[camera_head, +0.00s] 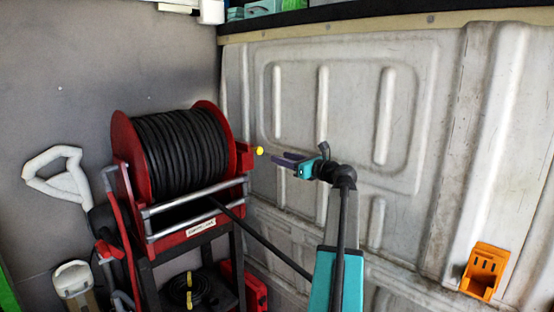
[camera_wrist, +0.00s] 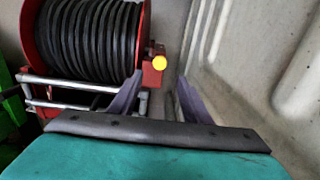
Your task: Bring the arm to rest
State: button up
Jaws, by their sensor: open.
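My gripper (camera_head: 281,160) is open and empty. In the head view it points left toward the red hose reel, with a gap between its fingertips and the reel. My arm, teal and black, rises from the bottom of the head view to the gripper. In the wrist view the two purple fingers of my gripper (camera_wrist: 160,88) stand apart with nothing between them. A yellow ball-like knob (camera_head: 259,151) on the reel's right side lies just beyond the fingertips; it also shows in the wrist view (camera_wrist: 159,63).
The red reel (camera_head: 118,132) with black hose (camera_head: 182,152) stands on a dark frame at left. White handles (camera_head: 62,180) lean left of it. A pale ribbed wall panel (camera_head: 420,100) is behind my arm. An orange holder (camera_head: 484,271) is low at right.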

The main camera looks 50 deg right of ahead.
jog(key=shift+s, duration=0.45)
